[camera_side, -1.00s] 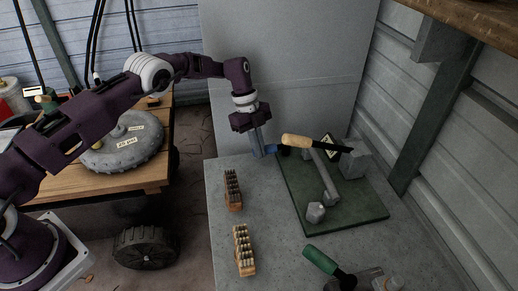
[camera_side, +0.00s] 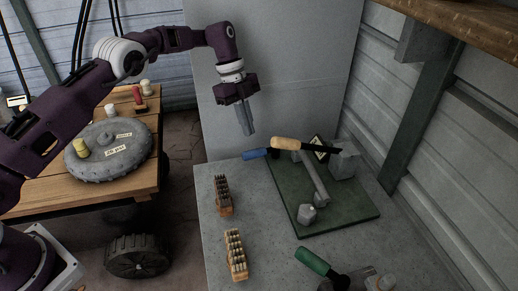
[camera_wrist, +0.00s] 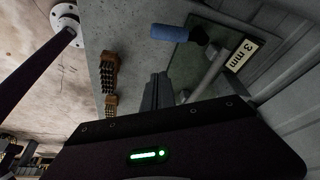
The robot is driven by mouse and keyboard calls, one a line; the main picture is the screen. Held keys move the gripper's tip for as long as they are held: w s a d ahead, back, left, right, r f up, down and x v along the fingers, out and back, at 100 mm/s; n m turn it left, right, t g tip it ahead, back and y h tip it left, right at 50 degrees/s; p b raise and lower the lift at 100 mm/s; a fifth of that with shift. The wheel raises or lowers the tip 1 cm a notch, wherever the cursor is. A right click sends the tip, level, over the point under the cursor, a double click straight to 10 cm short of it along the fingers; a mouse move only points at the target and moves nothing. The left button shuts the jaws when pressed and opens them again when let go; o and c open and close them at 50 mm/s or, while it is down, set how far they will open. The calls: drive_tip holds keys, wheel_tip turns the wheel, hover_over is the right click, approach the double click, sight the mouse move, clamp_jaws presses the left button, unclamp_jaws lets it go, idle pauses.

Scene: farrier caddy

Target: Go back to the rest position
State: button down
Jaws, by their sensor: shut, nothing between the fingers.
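My gripper (camera_side: 249,131) is shut and empty. It points down in the air above the far left part of the grey bench top, apart from everything on it. In the wrist view its fingers (camera_wrist: 157,90) are close together over the bench. The tool with a blue handle (camera_side: 255,154) lies at the far left edge of the green mat (camera_side: 340,221); the blue handle also shows in the wrist view (camera_wrist: 171,32).
On the mat lie a tan-handled tool (camera_side: 286,144), a hammer-like tool (camera_side: 314,180) and grey blocks (camera_side: 344,163). Two brushes (camera_side: 223,195) (camera_side: 236,254) and a green-handled tool (camera_side: 314,262) lie on the bench. A wooden cart (camera_side: 60,190) carries a round grey disc (camera_side: 130,155).

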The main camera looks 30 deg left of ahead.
drive_tip(key=s+a+r+n+t+y, duration=0.1)
drive_tip(key=s+r+n, duration=0.25)
drive_tip(key=r, duration=0.45)
drive_tip(key=s+a+r+n+t, duration=0.1)
drive_tip(key=s+r+n, duration=0.25)
drive_tip(key=r, duration=0.55)
drive_tip(key=s+a+r+n+t+y, duration=0.1)
drive_tip(key=s+r+n+t, duration=0.1)
drive_tip(key=s+r+n, duration=0.65)
drive_tip(key=s+a+f+n+t+y, duration=0.1)
drive_tip(key=s+f+n, duration=0.2)
drive_tip(key=s, duration=0.9)
drive_tip(key=s+a+f+n+t, duration=0.1)
drive_tip(key=s+a+f+n, duration=0.1)
drive_tip(key=s, duration=1)
drive_tip(key=shift+s+f+n+t+y, duration=0.3)
drive_tip(key=shift+f+n+t+y, duration=0.15)
drive_tip(key=shift+f, duration=0.25)
